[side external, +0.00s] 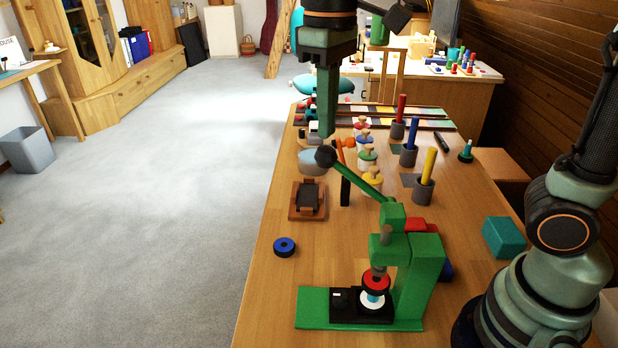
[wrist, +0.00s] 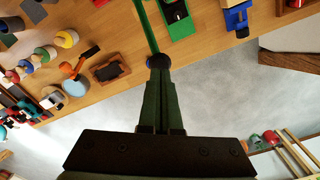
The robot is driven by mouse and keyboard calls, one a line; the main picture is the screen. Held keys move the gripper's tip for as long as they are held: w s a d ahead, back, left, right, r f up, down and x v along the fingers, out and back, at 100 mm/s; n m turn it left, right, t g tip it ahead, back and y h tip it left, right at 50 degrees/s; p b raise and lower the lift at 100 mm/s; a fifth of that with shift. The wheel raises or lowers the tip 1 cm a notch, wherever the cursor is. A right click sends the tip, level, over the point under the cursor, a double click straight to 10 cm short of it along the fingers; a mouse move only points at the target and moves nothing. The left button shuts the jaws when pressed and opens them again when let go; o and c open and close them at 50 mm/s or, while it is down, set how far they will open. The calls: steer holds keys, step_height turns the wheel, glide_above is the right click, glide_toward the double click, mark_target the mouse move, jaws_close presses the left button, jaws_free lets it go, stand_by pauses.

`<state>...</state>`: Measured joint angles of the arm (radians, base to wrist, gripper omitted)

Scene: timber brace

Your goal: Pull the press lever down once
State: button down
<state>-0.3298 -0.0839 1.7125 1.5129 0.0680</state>
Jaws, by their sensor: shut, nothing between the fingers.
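The green press (side external: 415,275) stands on the near part of the table, with a red and white piece (side external: 375,285) under its ram. Its green lever (side external: 358,178) slants up to the left and ends in a dark ball knob (side external: 326,156). My gripper (side external: 324,136) is shut and empty, pointing down, with its tips at or just above the knob in the side view. In the wrist view the fingertips (wrist: 160,72) meet the knob (wrist: 158,61), with the lever (wrist: 146,25) running up from it. I cannot tell whether they touch.
A brown tray with a dark block (side external: 308,198) and a blue ring (side external: 284,247) lie left of the press. Pegs in grey cups, such as the yellow one (side external: 427,170), and several coloured knobbed pieces (side external: 368,158) stand behind. A teal block (side external: 503,238) is to the right. The table's left edge is close.

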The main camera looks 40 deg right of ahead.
steer(key=shift+f, duration=0.1)
steer(key=shift+w+a+f, duration=0.3)
steer(key=shift+f, duration=0.35)
steer(key=shift+f, duration=0.1)
stand_by(0.4)
steer(key=shift+w+a+f, duration=0.3)
steer(key=shift+a+f, duration=0.05)
steer(key=shift+f, duration=0.4)
steer(key=shift+w+a+f, duration=0.15)
steer(key=shift+f, duration=0.2)
steer(key=shift+w+a+f, duration=0.1)
steer(key=shift+f, duration=0.25)
